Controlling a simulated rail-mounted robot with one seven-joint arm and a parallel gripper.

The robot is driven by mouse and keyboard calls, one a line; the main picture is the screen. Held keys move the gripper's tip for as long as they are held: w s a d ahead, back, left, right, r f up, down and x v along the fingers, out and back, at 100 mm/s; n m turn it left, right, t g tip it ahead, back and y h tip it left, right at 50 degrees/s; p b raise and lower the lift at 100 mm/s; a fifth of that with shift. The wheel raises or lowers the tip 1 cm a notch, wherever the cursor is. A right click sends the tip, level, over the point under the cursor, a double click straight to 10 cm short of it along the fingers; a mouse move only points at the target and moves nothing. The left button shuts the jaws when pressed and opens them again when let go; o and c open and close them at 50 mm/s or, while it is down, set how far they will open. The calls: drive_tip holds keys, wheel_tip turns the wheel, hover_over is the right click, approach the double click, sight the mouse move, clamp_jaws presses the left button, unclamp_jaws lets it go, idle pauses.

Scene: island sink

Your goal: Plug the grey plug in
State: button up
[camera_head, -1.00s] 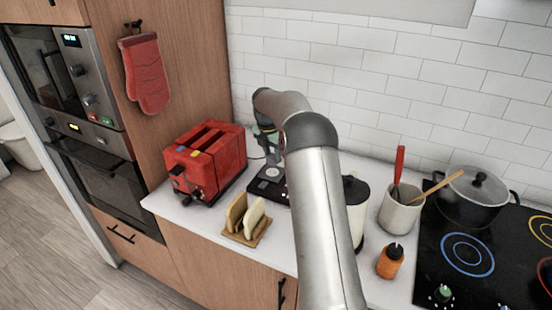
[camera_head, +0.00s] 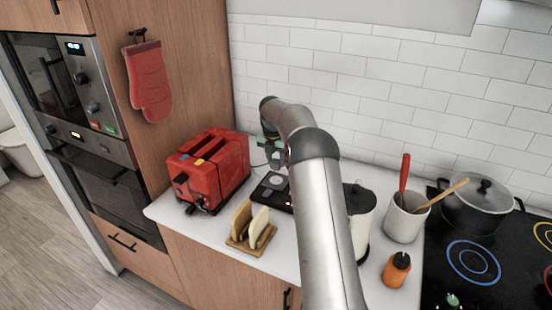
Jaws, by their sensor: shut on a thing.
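My gripper (camera_head: 276,154) is small in view at the back of the white counter, close to the tiled wall and to the right of the red toaster (camera_head: 208,168). My arm partly hides it. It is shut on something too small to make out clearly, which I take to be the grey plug. A thin cord (camera_head: 254,164) runs near the toaster's right side towards the gripper. I cannot make out a wall socket, nor whether the plug touches one.
A flat black device (camera_head: 273,192) lies below the gripper. A wooden toast rack (camera_head: 244,240) with bread slices stands in front. Right of my arm are a dark-topped white canister (camera_head: 361,215), utensil pot (camera_head: 404,222), orange bottle (camera_head: 397,270) and black pot (camera_head: 478,208) on the cooktop.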

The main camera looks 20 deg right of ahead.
sight(276, 168)
drive_tip(key=shift+f+b, duration=1.65)
drive_tip(key=shift+f, duration=0.7)
drive_tip(key=shift+p, duration=0.75)
drive_tip(key=shift+f, duration=0.6)
idle(0.5)
drive_tip(key=o, duration=1)
drive_tip(key=r, duration=0.5)
drive_tip(key=s+a+r+b, duration=0.1)
drive_tip(key=r, duration=0.5)
drive_tip(key=a+r+b, duration=0.1)
drive_tip(key=r, duration=0.5)
drive_tip(key=shift+s+r, duration=0.15)
drive_tip(key=shift+s, duration=0.2)
